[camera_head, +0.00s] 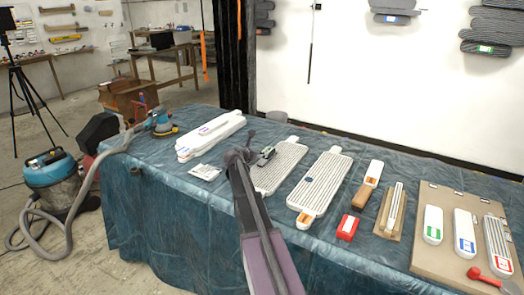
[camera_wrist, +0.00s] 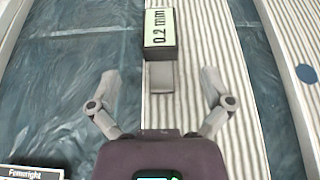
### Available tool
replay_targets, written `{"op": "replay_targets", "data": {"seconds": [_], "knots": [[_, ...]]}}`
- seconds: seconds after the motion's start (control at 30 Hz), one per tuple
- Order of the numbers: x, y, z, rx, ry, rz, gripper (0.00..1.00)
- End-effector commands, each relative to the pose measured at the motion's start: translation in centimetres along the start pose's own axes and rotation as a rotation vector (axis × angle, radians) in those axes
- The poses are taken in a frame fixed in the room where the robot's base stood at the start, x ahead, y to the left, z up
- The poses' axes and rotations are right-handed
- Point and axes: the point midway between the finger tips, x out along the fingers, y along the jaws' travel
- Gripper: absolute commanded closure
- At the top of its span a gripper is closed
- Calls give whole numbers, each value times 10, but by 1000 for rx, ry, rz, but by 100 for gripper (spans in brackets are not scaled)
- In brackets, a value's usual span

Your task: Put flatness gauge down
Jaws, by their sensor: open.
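The flatness gauge (camera_wrist: 158,30) is a small dark block with a pale display reading "0.2 mm" and a grey plate at its near end. It rests on a ribbed white panel (camera_wrist: 205,45), near the panel's left edge in the wrist view. In the head view the gauge (camera_head: 265,156) sits at the far left part of the panel (camera_head: 284,168). My gripper (camera_wrist: 160,82) is open, its two fingers spread either side of the gauge's near end, with a visible gap on both sides. In the head view my gripper (camera_head: 239,156) is just left of the gauge.
A second ribbed panel (camera_head: 322,183) lies to the right. A red block (camera_head: 347,227), a wood-handled tool (camera_head: 361,196) and a board (camera_head: 460,205) with several small panels lie farther right. White panels (camera_head: 210,135) are stacked behind left. Blue cloth (camera_head: 185,210) covers the table.

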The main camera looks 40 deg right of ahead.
Motion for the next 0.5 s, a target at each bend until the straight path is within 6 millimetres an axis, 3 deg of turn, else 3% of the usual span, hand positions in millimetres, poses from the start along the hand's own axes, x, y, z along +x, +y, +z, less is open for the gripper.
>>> {"op": "replay_targets", "data": {"seconds": [0.2,0.5], "knots": [[-19,0,0,-1,0,1,0],[-21,1,0,0,0,1,0]]}}
